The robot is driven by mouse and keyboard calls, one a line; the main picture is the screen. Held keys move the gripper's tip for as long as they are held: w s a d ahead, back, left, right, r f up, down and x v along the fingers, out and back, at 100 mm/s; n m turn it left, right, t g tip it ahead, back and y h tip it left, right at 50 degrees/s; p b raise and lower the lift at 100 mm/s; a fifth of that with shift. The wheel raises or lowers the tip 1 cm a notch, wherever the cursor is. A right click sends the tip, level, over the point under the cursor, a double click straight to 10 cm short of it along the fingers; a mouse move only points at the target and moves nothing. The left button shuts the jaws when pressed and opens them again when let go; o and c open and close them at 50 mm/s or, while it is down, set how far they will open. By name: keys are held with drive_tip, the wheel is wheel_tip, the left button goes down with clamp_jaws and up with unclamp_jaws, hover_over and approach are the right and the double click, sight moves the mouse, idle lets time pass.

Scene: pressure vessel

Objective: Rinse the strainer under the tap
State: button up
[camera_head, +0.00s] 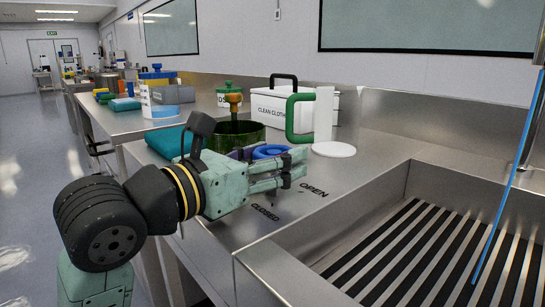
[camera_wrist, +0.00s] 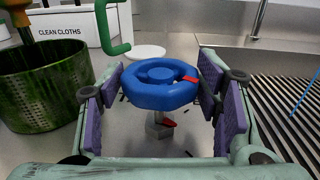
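The perforated dark green basket, which looks like the strainer (camera_head: 240,132), stands on the counter behind my gripper. It shows at left in the wrist view (camera_wrist: 40,90), with an orange-brown fitting rising from it. A blue valve wheel (camera_wrist: 160,92) with red marks stands between my gripper's two fingers (camera_wrist: 165,105). The fingers are spread, with a gap at the left; contact at the right cannot be told. In the head view my gripper (camera_head: 293,170) partly hides the wheel (camera_head: 270,151). The tap (camera_head: 536,100) is at the right edge, with a blue water stream (camera_head: 507,185) falling into the sink.
The steel sink (camera_head: 262,262) with a slatted bottom fills the lower right. "OPEN" and "CLOSED" are marked on the counter. A teal cloth (camera_head: 170,140) lies left.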

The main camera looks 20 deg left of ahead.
drive_tip(key=shift+o, duration=1.2)
drive_tip(key=v, duration=1.2)
drive_tip(key=shift+c, duration=0.2)
